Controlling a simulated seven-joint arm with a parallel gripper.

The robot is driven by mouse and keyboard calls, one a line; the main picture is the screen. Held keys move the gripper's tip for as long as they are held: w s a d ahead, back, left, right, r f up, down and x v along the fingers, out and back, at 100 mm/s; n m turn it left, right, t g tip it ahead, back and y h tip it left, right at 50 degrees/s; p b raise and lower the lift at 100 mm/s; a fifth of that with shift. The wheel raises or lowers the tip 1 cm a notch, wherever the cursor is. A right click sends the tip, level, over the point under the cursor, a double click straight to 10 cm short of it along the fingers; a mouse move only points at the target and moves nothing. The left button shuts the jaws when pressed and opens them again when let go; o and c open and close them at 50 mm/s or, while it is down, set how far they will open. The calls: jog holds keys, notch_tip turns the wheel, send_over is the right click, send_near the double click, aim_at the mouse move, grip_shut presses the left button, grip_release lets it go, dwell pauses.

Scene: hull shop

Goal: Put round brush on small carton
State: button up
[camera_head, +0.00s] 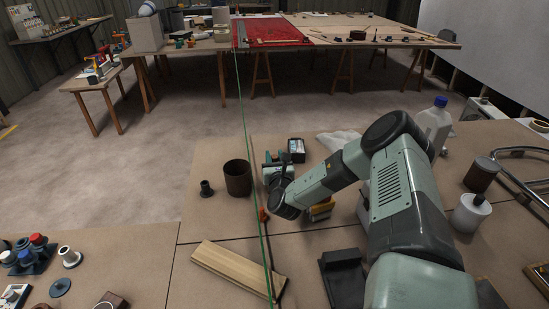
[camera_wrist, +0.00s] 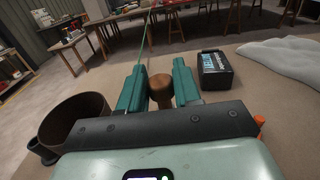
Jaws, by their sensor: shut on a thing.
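My gripper (camera_head: 276,160) is over the middle of the near table, and its teal fingers (camera_wrist: 159,88) are closed on a brown, round-topped wooden piece that looks like the round brush (camera_wrist: 161,90). Its lower part is hidden, so I cannot tell whether it touches the table. A small dark box with a printed label, which may be the small carton (camera_head: 297,150), stands just beyond and right of my gripper. It also shows in the wrist view (camera_wrist: 215,70), right of the fingers and apart from them. Nothing lies on its top.
A brown open cylinder (camera_head: 238,178) and a small dark spool (camera_head: 206,189) stand left of my gripper. A white crumpled bag (camera_head: 338,139) lies right of the box. A wooden plank (camera_head: 238,268) lies nearer.

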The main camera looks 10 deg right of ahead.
jog(key=o, duration=1)
jog(key=shift+f, duration=0.15)
jog(key=shift+o, duration=0.2)
jog(key=shift+r, duration=0.2)
jog(key=s, duration=1.2)
